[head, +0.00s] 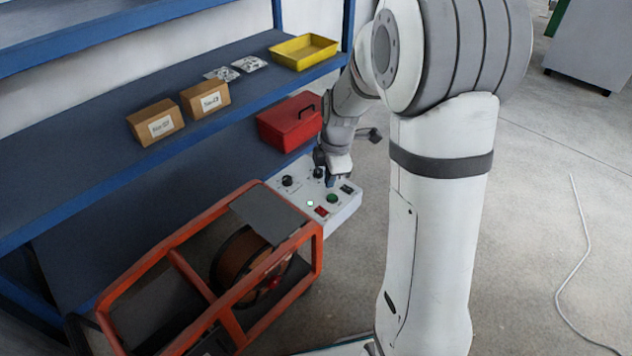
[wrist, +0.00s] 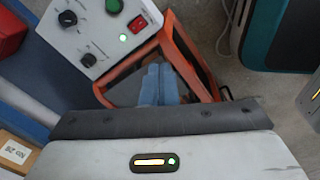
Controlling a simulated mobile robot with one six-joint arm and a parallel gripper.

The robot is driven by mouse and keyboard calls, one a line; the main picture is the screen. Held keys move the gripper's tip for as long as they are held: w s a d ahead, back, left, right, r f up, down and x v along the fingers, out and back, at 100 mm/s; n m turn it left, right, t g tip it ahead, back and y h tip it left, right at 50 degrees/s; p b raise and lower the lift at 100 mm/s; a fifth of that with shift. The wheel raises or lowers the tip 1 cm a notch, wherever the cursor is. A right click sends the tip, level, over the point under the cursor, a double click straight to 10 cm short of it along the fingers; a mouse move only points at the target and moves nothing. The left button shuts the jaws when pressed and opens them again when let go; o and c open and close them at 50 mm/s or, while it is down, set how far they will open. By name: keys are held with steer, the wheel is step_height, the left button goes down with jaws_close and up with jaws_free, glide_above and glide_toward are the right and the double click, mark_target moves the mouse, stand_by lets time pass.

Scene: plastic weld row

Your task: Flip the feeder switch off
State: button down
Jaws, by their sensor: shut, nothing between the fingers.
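The feeder's white control panel (head: 343,211) carries a red rocker switch (head: 321,211), a green button (head: 332,198), black knobs (head: 287,181) and a small lit green lamp (head: 310,203). In the wrist view the red switch (wrist: 137,24) and lit lamp (wrist: 123,37) sit at the panel's corner, near the orange frame. Which way the rocker is tipped is too small to tell. My gripper (head: 331,183) is over the panel, close to the green button and behind the red switch. Its blue fingers (wrist: 159,84) are together and empty in the wrist view. Contact with the panel cannot be told.
The orange feeder frame (head: 175,262) with a brown spool (head: 240,258) stands in front of the panel. A blue shelf (head: 75,160) holds cardboard boxes (head: 155,122) and a yellow tray (head: 303,50). A red toolbox (head: 290,122) lies behind the panel. Floor at right is mostly clear, with a cable (head: 585,240).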

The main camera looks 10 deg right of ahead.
mark_target(320, 208)
steer(key=w+f+n+p, duration=0.1)
steer(key=w+f+n, duration=0.2)
steer(key=w+n, duration=0.3)
steer(key=shift+d+f, duration=0.3)
steer(key=shift+f, duration=0.05)
steer(key=f+b, duration=0.1)
steer(key=f, duration=0.3)
steer(key=w+f+b, duration=0.1)
steer(key=f+b, duration=0.1)
steer(key=f, duration=0.3)
steer(key=a+f+b, duration=0.1)
steer(key=f+b, duration=0.1)
steer(key=f, duration=0.2)
steer(key=shift+w+f, duration=0.2)
steer(key=shift+f, duration=0.2)
